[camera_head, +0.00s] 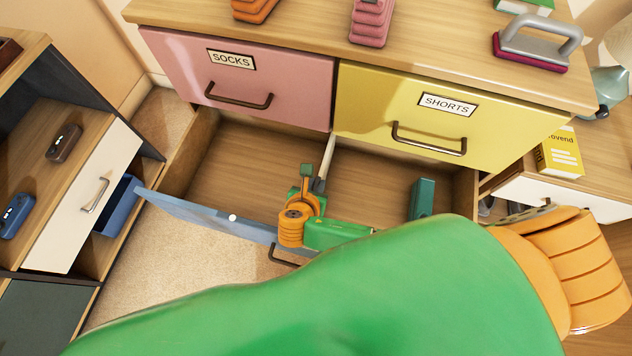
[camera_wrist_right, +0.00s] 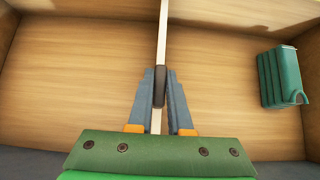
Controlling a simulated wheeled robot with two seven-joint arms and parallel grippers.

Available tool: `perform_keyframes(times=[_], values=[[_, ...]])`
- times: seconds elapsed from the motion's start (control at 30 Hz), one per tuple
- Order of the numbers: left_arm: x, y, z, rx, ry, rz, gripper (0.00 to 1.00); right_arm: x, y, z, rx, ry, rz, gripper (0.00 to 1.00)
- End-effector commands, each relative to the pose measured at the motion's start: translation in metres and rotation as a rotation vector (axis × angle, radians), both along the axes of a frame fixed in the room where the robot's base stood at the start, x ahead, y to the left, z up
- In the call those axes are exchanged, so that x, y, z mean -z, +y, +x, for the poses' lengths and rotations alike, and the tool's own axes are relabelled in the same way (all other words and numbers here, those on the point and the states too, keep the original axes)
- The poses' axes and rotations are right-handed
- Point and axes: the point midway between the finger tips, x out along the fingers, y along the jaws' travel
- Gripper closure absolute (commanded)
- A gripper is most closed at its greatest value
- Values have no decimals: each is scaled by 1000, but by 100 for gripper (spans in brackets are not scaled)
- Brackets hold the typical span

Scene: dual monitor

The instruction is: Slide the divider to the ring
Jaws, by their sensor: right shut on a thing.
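The divider (camera_head: 328,155) is a thin cream strip standing front to back in the open lower drawer. In the right wrist view the divider (camera_wrist_right: 162,35) runs up the middle, with a dark grip piece (camera_wrist_right: 160,88) on it. My right gripper (camera_head: 312,182) reaches over the drawer front; in the wrist view its fingers (camera_wrist_right: 160,98) are shut on the divider at this dark piece. A small white round mark (camera_head: 232,217) sits on the drawer front's top edge, left of the divider; I cannot tell if it is the ring. My left gripper is not in view.
A teal block (camera_head: 422,198) lies in the drawer right of the divider; it also shows in the wrist view (camera_wrist_right: 283,78). The drawer floor (camera_head: 250,160) left of the divider is bare. Closed SOCKS (camera_head: 235,85) and SHORTS (camera_head: 440,110) drawers are above. My green arm covers the foreground.

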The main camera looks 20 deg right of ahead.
Motion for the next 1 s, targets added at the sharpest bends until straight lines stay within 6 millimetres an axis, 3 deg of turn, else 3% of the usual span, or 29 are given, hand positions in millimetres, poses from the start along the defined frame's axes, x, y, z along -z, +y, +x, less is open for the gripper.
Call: perform_keyframes(times=[0.63, 0.77, 1.0], values=[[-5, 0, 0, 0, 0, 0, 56, -2, -4, -2, 0, 1, -3, 100], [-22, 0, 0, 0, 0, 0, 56, -7, -18, -12, 1, 4, -7, 100], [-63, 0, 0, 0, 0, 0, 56, -9, -66, -45, 0, 6, -9, 100]])
